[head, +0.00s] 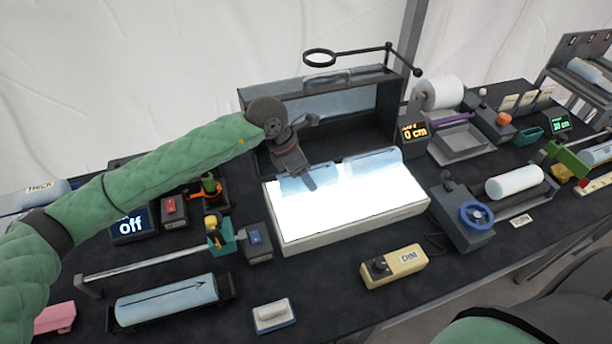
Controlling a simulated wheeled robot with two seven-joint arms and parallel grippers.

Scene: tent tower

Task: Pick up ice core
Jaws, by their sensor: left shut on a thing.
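My left gripper (308,181) reaches in from the left and points down over the back edge of the glowing white light table (352,222). It is shut on a pale blue ice core (370,161) that lies lengthwise along that back edge, near the core's left part. The fingers partly cover the core, and the glare makes its lower outline hard to see. I cannot tell whether the core is clear of the table. My right gripper is out of view; only a green sleeve shows at the lower right.
An open dark case (330,112) stands just behind the light table. Another core with an arrow (168,301) lies in a front left cradle. A yellow DIM box (394,268), a blue handwheel unit (468,222) and a white cylinder (515,182) stand to the right.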

